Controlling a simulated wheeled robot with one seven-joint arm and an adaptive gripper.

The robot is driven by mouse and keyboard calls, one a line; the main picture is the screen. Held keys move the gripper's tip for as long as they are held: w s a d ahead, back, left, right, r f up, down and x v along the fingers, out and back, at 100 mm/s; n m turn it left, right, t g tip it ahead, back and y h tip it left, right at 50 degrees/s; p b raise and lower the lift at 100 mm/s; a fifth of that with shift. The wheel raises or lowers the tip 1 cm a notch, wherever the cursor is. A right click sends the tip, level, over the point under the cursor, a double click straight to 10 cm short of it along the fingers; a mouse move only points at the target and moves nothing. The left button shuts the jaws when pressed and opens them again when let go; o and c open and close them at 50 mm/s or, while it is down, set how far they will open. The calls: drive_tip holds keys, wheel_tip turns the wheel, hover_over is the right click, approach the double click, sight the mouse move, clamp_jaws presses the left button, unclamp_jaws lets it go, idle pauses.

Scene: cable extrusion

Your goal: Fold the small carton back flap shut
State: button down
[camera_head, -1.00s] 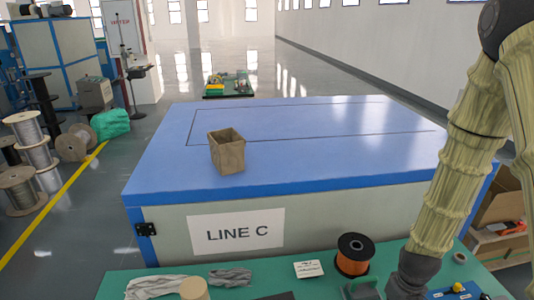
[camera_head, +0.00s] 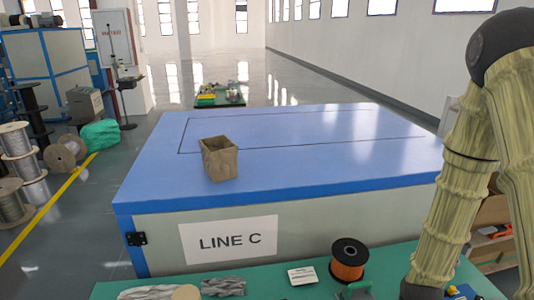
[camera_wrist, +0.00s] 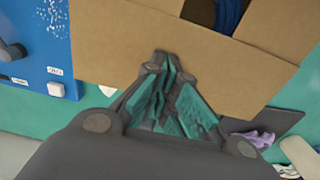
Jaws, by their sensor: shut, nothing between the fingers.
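In the wrist view, a brown cardboard carton panel (camera_wrist: 120,35) fills the upper middle. A dark opening (camera_wrist: 227,14) with blue material inside shows at the top, and another cardboard strip (camera_wrist: 285,25) lies at its right. I cannot tell for sure which piece is the back flap. My gripper (camera_wrist: 163,66) is shut and empty, with its fingertips over the cardboard; I cannot tell whether they touch it. In the head view my gripper is below the frame.
A blue box with switches (camera_wrist: 35,45) stands left in the wrist view. In the head view, an open brown container (camera_head: 221,162) sits on the blue LINE C cabinet (camera_head: 290,185). An orange spool (camera_head: 348,260) and cloths (camera_head: 222,286) lie on the green bench (camera_head: 270,284).

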drive_tip(key=shift+s+a+f, duration=0.25)
drive_tip(key=shift+s+f, duration=0.2)
drive_tip(key=shift+f, duration=0.15)
drive_tip(key=shift+r, duration=0.1)
drive_tip(key=r+p, duration=0.4)
drive_tip(key=r, duration=0.1)
drive_tip(key=w+r+p, duration=0.1)
drive_tip(key=r+p, duration=0.2)
drive_tip(key=shift+d, duration=0.25)
wheel_tip(320, 180, up, 2)
drive_tip(key=shift+p, duration=0.85)
